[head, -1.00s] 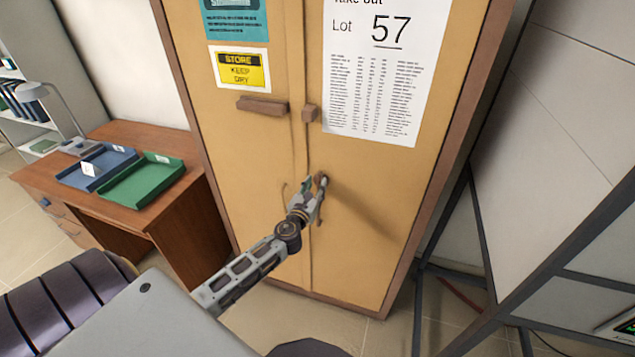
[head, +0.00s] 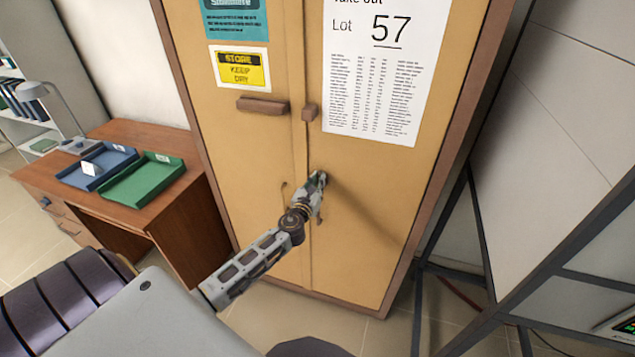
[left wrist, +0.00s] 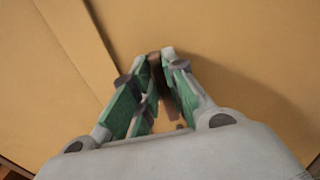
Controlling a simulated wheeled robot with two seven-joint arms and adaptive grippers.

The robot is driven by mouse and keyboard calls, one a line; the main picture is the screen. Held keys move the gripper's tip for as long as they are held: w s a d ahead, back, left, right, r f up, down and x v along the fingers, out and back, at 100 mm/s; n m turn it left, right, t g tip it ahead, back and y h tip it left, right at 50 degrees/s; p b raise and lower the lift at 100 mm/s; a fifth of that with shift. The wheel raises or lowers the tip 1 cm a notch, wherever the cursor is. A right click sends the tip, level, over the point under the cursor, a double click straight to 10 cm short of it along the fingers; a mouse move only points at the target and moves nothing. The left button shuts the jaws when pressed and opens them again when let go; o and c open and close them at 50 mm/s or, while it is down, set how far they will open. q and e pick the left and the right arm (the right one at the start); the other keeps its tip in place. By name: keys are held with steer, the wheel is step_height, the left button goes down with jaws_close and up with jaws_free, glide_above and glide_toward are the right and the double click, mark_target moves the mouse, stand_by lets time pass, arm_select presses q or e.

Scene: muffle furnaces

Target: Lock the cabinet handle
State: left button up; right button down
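A tall tan cabinet (head: 250,150) with two doors fills the middle of the head view. My left gripper (head: 319,179) is at the right door, just right of the seam between the doors. In the left wrist view its fingers (left wrist: 154,58) are drawn together on a brown cabinet handle (left wrist: 169,98), which shows between them. The fingers hide most of this handle in the head view. My right gripper is not in view.
A wooden desk (head: 190,185) with a blue tray (head: 75,178) and a green tray (head: 140,203) stands to the left. A dark metal frame (head: 483,235) stands close on the right. The floor before the cabinet is partly hidden by my body.

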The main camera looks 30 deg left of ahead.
arm_select(q)
jaws_close()
steer(key=shift+n, duration=0.4)
steer(key=n+b, duration=0.1)
steer(key=n, duration=0.4)
steer(key=a+f+n+b, duration=0.1)
steer(key=n+b, duration=0.1)
steer(key=n, duration=0.4)
steer(key=a+f+n+b, duration=0.1)
steer(key=n, duration=0.5)
steer(key=shift+s+a+f, duration=0.15)
steer(key=shift+s+a, duration=0.05)
steer(key=shift+s, duration=0.1)
steer(key=o, duration=0.7)
jaws_free()
steer(key=shift+c, duration=0.2)
